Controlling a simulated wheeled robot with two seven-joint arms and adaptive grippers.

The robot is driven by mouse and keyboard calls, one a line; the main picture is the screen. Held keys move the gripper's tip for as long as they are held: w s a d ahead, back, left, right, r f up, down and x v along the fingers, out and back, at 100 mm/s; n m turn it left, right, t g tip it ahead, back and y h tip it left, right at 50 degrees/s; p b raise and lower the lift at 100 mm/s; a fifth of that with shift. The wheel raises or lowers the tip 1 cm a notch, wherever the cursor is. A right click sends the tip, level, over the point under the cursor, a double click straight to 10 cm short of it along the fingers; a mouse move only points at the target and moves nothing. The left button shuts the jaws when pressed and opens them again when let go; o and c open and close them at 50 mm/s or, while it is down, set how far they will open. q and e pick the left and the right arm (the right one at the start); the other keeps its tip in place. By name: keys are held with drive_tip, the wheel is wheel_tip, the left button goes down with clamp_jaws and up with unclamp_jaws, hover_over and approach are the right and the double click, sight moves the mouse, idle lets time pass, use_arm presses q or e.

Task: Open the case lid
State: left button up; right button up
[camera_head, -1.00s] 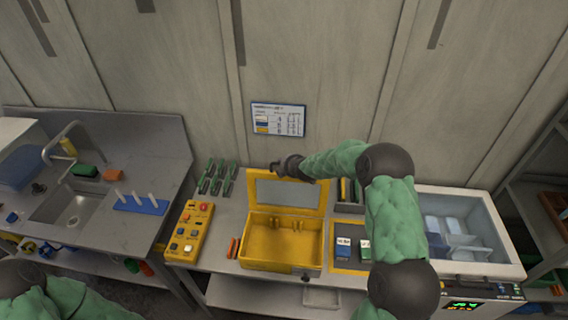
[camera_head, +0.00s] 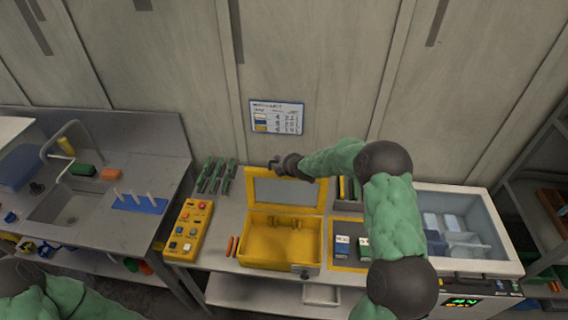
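The yellow case (camera_head: 281,264) stands on the grey bench with its lid (camera_head: 285,173) raised at the back, so its inside shows. The lid has a grey inner panel and stands upright.
A yellow button box (camera_head: 188,231) and orange sticks (camera_head: 232,246) lie left of the case. Green-black tools (camera_head: 214,176) lie behind the box. A yellow-edged tray (camera_head: 349,263) with small packs and a clear-topped chest (camera_head: 459,228) are on the right. A sink bench is at the left.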

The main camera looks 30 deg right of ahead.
drive_tip(key=shift+s+r, duration=0.3)
drive_tip(key=shift+r, duration=0.05)
drive_tip(key=v, duration=1.1)
drive_tip(key=shift+s+f, duration=0.1)
drive_tip(key=shift+s, duration=0.05)
drive_tip(key=s+a+f+m+g+y, duration=0.1)
drive_tip(key=s+a+f+m+g, duration=0.1)
drive_tip(key=s+a+f+m, duration=0.5)
drive_tip(key=s+a+f+g+y, duration=0.1)
drive_tip(key=s+a+f+g, duration=0.2)
drive_tip(key=f, duration=0.9)
drive_tip(key=s+a+f+m+g+y, duration=0.1)
drive_tip(key=s+a+f+m+g, duration=0.2)
drive_tip(key=s+a+f+m, duration=0.55)
drive_tip(key=s+a+f+m+g+y, duration=0.1)
drive_tip(key=s+a+f+g+y, duration=0.15)
drive_tip(key=s+a, duration=0.75)
wheel_tip(320, 180, down, 26)
drive_tip(key=s+d+b, duration=0.1)
drive_tip(key=d+b, duration=0.1)
drive_tip(key=b, duration=2.5)
drive_tip(key=shift+s+d+n+t+h, duration=0.25)
drive_tip(key=shift+d+n+t+h, duration=0.1)
drive_tip(key=shift+d+n, duration=0.1)
